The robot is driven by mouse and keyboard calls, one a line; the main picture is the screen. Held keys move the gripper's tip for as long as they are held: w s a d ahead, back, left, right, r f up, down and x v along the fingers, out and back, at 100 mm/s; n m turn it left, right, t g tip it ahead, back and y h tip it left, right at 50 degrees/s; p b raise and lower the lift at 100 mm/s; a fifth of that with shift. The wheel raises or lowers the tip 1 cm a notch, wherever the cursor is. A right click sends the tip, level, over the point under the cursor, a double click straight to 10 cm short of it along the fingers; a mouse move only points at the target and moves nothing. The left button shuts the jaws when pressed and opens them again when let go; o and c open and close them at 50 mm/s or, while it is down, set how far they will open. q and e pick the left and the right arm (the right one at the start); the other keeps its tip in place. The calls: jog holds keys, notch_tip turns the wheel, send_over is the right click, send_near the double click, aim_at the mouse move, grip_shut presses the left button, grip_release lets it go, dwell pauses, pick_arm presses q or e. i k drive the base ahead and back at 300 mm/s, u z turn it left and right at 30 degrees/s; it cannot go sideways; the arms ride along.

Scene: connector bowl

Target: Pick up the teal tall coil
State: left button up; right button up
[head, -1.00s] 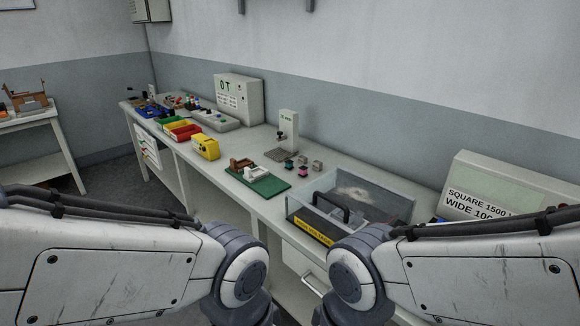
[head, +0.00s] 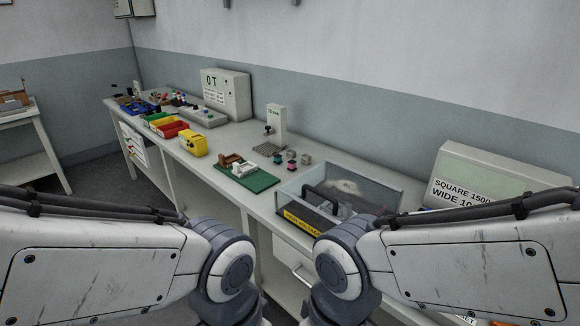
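A few very small coloured pieces stand on the long bench in the head view, right of the upright white device. One is teal-green (head: 291,155) and stands behind a pink piece (head: 292,165). A darker greenish piece (head: 278,158) is to their left. They are too small to tell which, if any, is the teal tall coil. Both my arms reach in from the lower left and lower right, but their grippers are out of view below the picture.
A clear-walled bin with a yellow label (head: 302,222) stands at the bench front, right of a green board (head: 258,182). A sign box (head: 490,165) is at the right. A yellow box (head: 194,145) and red bin (head: 170,130) are further left.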

aim_at(278, 158)
jog(key=u, duration=0.55)
jog(key=i, duration=0.6)
jog(key=u, duration=0.95)
jog(key=i, duration=1.7)
jog(key=z, duration=1.15)
jog(key=i, duration=0.6)
jog(key=z, duration=0.6)
